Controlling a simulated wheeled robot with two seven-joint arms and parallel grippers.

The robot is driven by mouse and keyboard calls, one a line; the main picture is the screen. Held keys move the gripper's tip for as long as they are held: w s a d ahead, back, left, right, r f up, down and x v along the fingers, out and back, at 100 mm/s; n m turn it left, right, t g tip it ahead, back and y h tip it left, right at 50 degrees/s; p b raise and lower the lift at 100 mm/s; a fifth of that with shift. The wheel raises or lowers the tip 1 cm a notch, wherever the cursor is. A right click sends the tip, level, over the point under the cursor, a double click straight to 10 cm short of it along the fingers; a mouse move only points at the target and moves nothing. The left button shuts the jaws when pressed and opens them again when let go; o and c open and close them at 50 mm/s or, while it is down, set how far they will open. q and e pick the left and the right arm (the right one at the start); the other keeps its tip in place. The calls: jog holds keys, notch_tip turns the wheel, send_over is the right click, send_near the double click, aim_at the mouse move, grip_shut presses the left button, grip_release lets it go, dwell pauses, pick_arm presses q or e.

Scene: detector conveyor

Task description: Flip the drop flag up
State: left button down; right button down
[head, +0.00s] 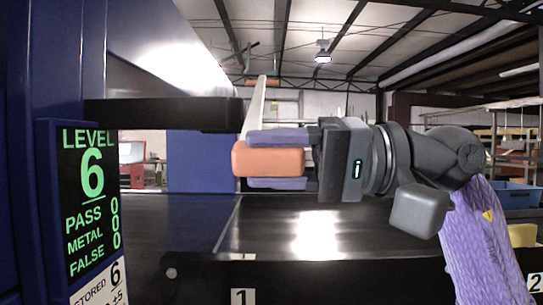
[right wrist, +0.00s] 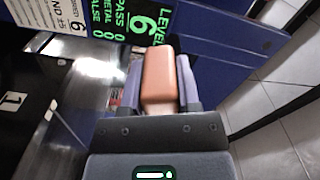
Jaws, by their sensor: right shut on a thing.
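My right gripper (head: 275,160) comes in from the right above the conveyor, its purple fingers closed above and below an orange rounded block (head: 268,159). In the right wrist view the block (right wrist: 159,80) sits between the two fingers of the gripper (right wrist: 161,88). A thin pale bar (head: 257,103) rises, slightly tilted, just behind the block. A black horizontal bar (head: 165,113) juts from the blue detector (head: 160,75) and ends near the pale bar. I cannot tell which part is the drop flag, or whether the block is joined to it. My left gripper is out of view.
The detector's display (head: 91,195) stands at the left, reading level 6 with pass, metal and false at 0. The dark conveyor belt (head: 370,228) runs below my gripper, and its visible surface is clear. A blue bin (head: 517,194) stands far right.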

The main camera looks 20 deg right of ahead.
jog(key=w+d+f+n+b, duration=0.2)
jog(key=w+f, duration=0.5)
jog(key=f, duration=0.1)
jog(key=shift+w+d+b, duration=0.2)
jog(key=shift+w+b, duration=0.2)
dwell(0.6)
